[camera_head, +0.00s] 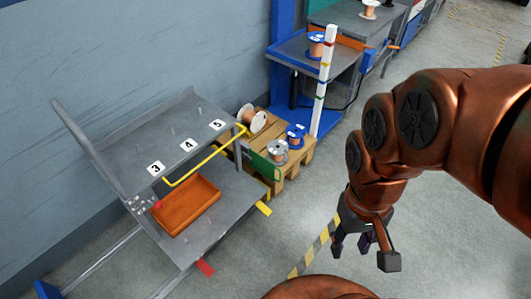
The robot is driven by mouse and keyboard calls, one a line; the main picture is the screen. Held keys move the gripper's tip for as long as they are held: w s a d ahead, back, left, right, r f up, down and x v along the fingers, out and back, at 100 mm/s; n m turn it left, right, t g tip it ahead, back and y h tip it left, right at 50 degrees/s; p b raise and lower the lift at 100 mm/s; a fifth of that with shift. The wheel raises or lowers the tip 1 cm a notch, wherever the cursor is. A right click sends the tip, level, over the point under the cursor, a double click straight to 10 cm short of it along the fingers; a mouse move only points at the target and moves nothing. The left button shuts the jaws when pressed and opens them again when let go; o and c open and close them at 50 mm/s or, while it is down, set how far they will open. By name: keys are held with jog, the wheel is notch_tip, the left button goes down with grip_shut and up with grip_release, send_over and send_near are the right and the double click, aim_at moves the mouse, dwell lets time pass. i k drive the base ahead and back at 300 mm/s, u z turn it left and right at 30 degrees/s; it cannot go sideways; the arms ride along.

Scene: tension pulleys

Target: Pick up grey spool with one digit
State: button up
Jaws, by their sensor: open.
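A spool with grey flanges and a copper-coloured winding (278,151) is on the wooden pallet at the centre of the view, near the pallet's front edge. Whether it carries a digit is too small to tell. My gripper (364,256) hangs over the floor to the right of the pallet, pointing down. Its dark fingers are spread open with nothing between them. It is well apart from the grey spool.
The pallet (293,167) also bears a blue spool (296,135) and a pale spool (254,119). On the left stands a grey cart (205,110) with labels 3, 4, 5, a yellow bar and an orange tray (187,205). A striped post (322,82) rises behind the pallet.

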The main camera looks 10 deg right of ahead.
aim_at(277, 152)
jog(key=u, duration=0.55)
jog(key=k, duration=1.25)
jog(key=z, duration=0.05)
jog(key=i, duration=0.5)
jog(key=z, duration=0.85)
jog(key=i, duration=1.4)
jog(key=u, duration=1.2)
jog(key=i, duration=0.4)
jog(key=u, duration=0.4)
